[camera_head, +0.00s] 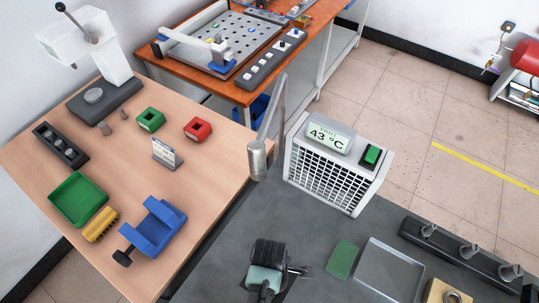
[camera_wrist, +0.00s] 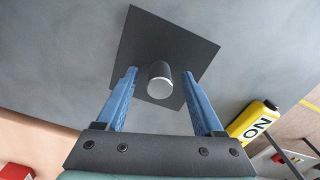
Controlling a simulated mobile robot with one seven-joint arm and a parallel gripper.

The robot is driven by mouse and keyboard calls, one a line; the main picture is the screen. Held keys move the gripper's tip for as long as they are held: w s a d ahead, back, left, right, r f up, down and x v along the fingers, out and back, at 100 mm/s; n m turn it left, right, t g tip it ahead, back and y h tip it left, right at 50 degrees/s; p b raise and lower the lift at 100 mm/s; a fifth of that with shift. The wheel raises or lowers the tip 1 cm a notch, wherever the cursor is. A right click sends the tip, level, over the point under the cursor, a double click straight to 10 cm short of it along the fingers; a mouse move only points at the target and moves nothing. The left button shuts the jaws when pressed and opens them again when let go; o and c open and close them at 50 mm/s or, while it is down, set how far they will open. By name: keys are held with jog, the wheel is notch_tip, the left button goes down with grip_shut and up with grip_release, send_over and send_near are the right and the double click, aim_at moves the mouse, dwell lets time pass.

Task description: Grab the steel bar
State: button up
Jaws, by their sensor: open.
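In the wrist view the steel bar (camera_wrist: 159,86) is a short grey cylinder with a bright round end facing the camera. It appears to stand upright on a dark square plate (camera_wrist: 150,32). My gripper (camera_wrist: 159,73) has two blue fingers, spread wide, one on each side of the bar. A gap shows between each finger and the bar, and nothing is held. The depth of the fingertips relative to the bar is hard to tell.
Grey surface surrounds the plate. A yellow lettered object (camera_wrist: 253,121) lies right of the fingers. A wooden table (camera_head: 118,175) holds several coloured fixtures.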

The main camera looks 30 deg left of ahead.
grip_shut()
jog(key=shift+r, duration=0.1)
dwell(0.4)
